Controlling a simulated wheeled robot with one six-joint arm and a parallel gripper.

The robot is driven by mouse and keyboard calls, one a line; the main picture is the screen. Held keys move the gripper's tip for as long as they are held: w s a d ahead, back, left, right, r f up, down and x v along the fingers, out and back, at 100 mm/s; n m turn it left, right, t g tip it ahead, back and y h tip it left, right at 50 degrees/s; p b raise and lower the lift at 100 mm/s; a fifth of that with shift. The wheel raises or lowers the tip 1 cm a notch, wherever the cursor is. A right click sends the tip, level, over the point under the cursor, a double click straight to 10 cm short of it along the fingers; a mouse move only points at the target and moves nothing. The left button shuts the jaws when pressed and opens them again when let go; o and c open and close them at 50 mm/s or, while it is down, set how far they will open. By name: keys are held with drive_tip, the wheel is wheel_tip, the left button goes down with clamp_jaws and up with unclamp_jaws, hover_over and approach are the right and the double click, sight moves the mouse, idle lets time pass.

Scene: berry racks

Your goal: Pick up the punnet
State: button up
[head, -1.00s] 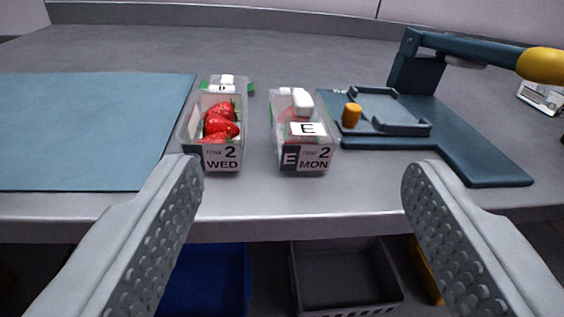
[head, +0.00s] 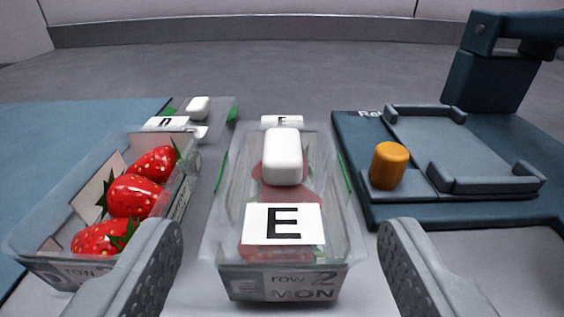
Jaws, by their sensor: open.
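A clear punnet (head: 285,283) labelled "row 2 MON" stands on the grey bench, centred between my fingertips. It has an "E" card (head: 283,224) and a white block (head: 283,156) on top, with blurred red contents below. My gripper (head: 280,270) is open, one finger on each side of this punnet, with a gap visible on both sides. A second punnet (head: 60,215), open-topped with several strawberries (head: 134,196), stands to the left, partly behind my left finger.
A dark teal press-like device (head: 497,75) with a grey tray and an orange knob (head: 388,165) stands close on the right. Behind the left punnet is another clear container with a white block (head: 198,107). A blue mat (head: 60,125) lies at the left.

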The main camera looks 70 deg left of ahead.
sight(283, 185)
drive_tip(key=shift+r+x, duration=0.15)
drive_tip(key=shift+x, duration=1.6)
drive_tip(key=shift+r+x, duration=0.1)
drive_tip(key=shift+x, duration=1.65)
drive_tip(key=shift+w, duration=0.1)
drive_tip(key=shift+c, duration=0.4)
drive_tip(key=c, duration=0.7)
